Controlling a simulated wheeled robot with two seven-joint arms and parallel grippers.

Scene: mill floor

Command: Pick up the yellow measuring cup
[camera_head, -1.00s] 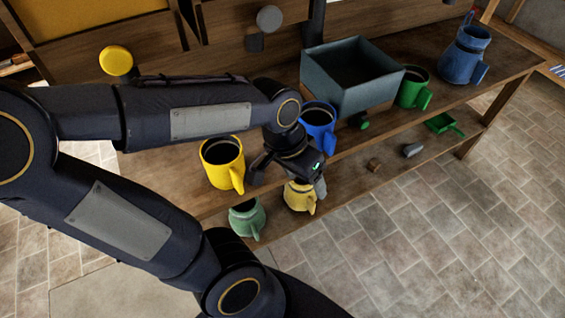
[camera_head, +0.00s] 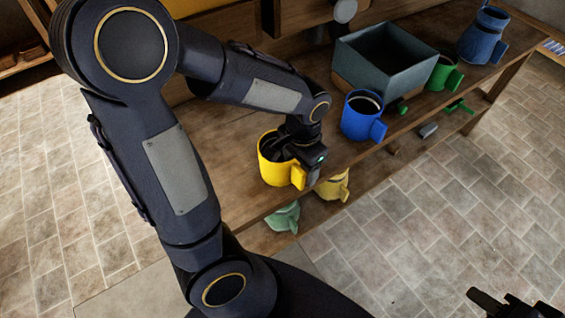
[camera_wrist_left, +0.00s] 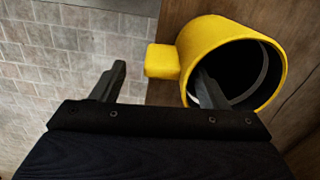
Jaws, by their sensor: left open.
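A yellow cup with a block handle (camera_head: 271,172) stands upright on the tabletop near its front edge. My left gripper (camera_head: 293,160) is open over the cup's handle side. In the left wrist view the cup (camera_wrist_left: 218,32) opens towards me. One finger of the left gripper (camera_wrist_left: 160,75) overlaps the cup's mouth, seemingly inside the rim. The other finger is outside, beyond the handle, over the floor. The handle lies between the fingers. A second yellow vessel (camera_head: 336,187) is on the lower shelf. My right gripper (camera_head: 503,303) shows only partly at the bottom right; its jaws are unclear.
A blue mug (camera_head: 358,119) stands right of the yellow cup. Behind it are a grey-blue open box (camera_head: 388,75), a green mug (camera_head: 441,74) and a blue pitcher (camera_head: 481,38). A pale green vessel (camera_head: 284,219) is on the lower shelf. The tabletop left of the yellow cup is clear.

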